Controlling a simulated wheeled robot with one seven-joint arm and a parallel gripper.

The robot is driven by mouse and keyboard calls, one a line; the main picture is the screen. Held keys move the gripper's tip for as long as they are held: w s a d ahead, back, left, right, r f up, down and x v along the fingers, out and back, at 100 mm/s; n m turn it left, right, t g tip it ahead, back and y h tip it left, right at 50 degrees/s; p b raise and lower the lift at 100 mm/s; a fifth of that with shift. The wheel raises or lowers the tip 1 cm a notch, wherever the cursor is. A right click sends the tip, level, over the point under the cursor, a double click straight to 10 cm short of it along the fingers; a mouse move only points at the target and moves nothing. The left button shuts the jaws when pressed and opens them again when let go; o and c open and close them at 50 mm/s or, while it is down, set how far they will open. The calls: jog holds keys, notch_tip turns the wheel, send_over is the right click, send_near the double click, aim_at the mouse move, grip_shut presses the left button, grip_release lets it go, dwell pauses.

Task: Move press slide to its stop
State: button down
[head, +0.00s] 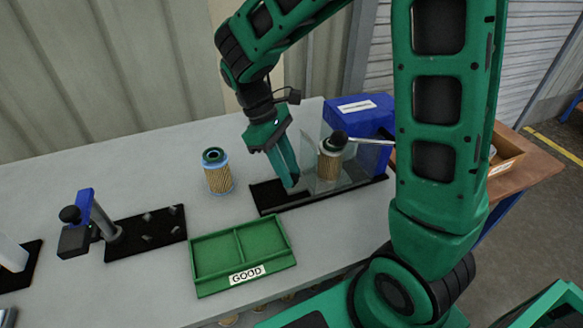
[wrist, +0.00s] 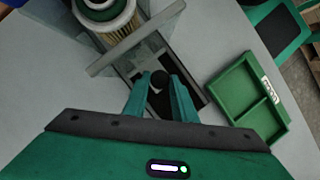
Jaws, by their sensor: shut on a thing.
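The press has a blue housing (head: 368,113), a black base track (head: 268,196) and a clear upright panel (head: 308,160). A pleated filter cartridge (head: 329,166) stands upright in it, behind the panel; its top also shows in the wrist view (wrist: 112,20). My gripper (head: 292,182) points down over the left part of the track. The panel's edge (wrist: 130,48) lies between my fingers and the cartridge. The head view hides the knob.
Another cartridge (head: 217,172) with a blue rim stands left of my gripper. An empty green GOOD tray (head: 208,286) lies in front. A black fixture with a blue post (head: 97,212) is at the left.

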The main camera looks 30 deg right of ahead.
jog(key=a, duration=0.5)
jog(key=w+a, duration=0.1)
jog(key=a, duration=0.2)
jog(key=shift+a, duration=0.15)
jog(key=c, duration=1.7)
grip_release()
jog(key=shift+a, duration=0.1)
jog(key=shift+c, duration=0.2)
jog(key=shift+s, duration=0.1)
jog(key=v, duration=1)
jog(key=shift+r, duration=0.4)
